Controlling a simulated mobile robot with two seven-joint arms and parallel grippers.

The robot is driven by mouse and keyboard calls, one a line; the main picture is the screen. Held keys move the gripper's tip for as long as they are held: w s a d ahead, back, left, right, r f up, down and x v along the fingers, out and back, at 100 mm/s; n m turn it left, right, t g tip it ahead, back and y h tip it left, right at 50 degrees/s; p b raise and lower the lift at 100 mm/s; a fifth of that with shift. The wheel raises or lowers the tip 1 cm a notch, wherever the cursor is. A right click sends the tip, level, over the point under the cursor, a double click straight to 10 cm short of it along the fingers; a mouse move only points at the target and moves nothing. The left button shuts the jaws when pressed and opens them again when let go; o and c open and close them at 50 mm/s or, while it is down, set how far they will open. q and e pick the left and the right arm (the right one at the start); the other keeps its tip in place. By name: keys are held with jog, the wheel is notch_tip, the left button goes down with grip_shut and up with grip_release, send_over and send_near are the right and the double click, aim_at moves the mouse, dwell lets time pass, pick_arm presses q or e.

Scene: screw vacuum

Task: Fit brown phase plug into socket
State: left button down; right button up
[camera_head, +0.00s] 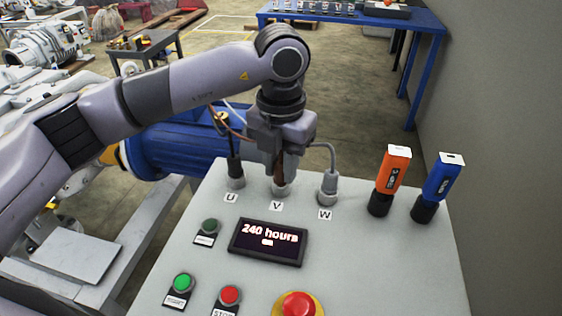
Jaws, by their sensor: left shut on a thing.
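The grey control panel (180,248) has three sockets along its back edge, labelled U, V and W. My left gripper (281,152) points down over the middle socket, V (282,190), and is shut on the brown plug (281,171). The plug is mostly hidden between the fingers. It is roughly upright, with its lower end at the socket's mouth; I cannot tell how deep it sits. A black plug (235,166) stands in socket U (236,183). A grey plug (329,183) stands in socket W (327,198). My right gripper is out of view.
An orange-handled tool (393,168) and a blue-handled tool (440,182) stand upright at the panel's right. A display (267,243), buttons and a red emergency stop (298,306) lie in front. A blue motor (180,150) is behind, left. Wires run close by the gripper.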

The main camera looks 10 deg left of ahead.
aim_at(281, 164)
pick_arm(q)
jog(key=shift+f, duration=0.15)
jog(key=c, duration=0.9)
grip_release()
jog(key=shift+r, duration=0.5)
notch_tip(281, 164, up, 11)
jog(key=shift+r, duration=0.2)
